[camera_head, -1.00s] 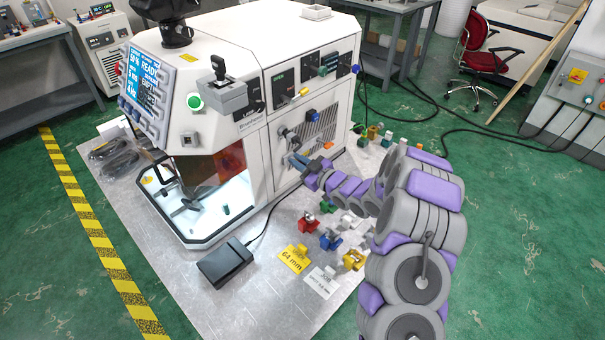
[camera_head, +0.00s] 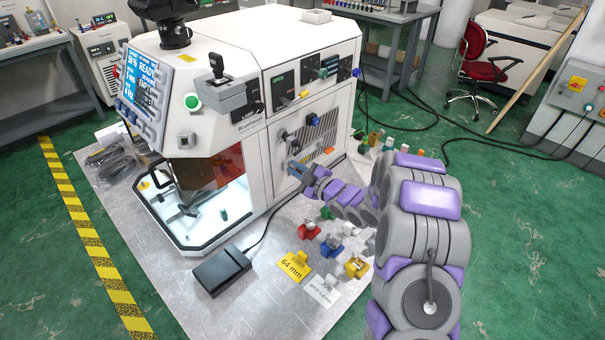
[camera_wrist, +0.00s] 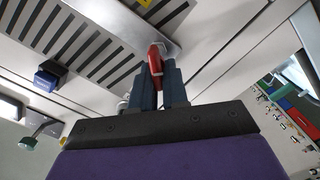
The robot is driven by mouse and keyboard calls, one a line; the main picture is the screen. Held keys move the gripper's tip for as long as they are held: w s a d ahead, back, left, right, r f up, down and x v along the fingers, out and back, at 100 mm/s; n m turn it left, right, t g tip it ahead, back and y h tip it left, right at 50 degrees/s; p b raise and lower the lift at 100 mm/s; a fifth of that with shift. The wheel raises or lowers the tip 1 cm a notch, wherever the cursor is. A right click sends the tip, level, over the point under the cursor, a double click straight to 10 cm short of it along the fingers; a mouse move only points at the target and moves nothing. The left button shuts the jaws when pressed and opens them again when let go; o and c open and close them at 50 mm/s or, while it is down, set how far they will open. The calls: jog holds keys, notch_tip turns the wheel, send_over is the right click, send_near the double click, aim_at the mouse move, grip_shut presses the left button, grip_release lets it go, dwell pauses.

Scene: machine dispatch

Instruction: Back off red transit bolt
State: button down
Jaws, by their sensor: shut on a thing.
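The red transit bolt (camera_wrist: 156,62) shows in the wrist view as a red piece between the two blue-grey fingers of my gripper (camera_wrist: 158,85). The fingers are shut on it, close to a light metal plate below the slotted vent on the machine's side. In the head view my gripper (camera_head: 301,171) reaches the lower side panel of the white machine (camera_head: 222,60). The bolt is hidden there behind the gripper. I cannot tell whether the bolt is still threaded in.
Small coloured fixtures, among them a red one (camera_head: 308,231) and a blue one (camera_head: 330,246), stand on the metal plate under my arm.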

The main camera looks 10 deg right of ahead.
jog(key=shift+f+n, duration=0.15)
jog(key=shift+n, duration=0.15)
jog(key=n, duration=0.4)
jog(key=shift+s+a+f+n, duration=0.1)
jog(key=shift+s+f+n, duration=0.05)
jog(key=shift+f+n, duration=0.15)
jog(key=n, duration=0.4)
jog(key=shift+f+n, duration=0.3)
jog(key=shift+f, duration=0.05)
jog(key=shift+n, duration=0.3)
jog(key=n, duration=0.5)
jog(key=shift+f+t, duration=0.3)
jog(key=shift+t, duration=0.1)
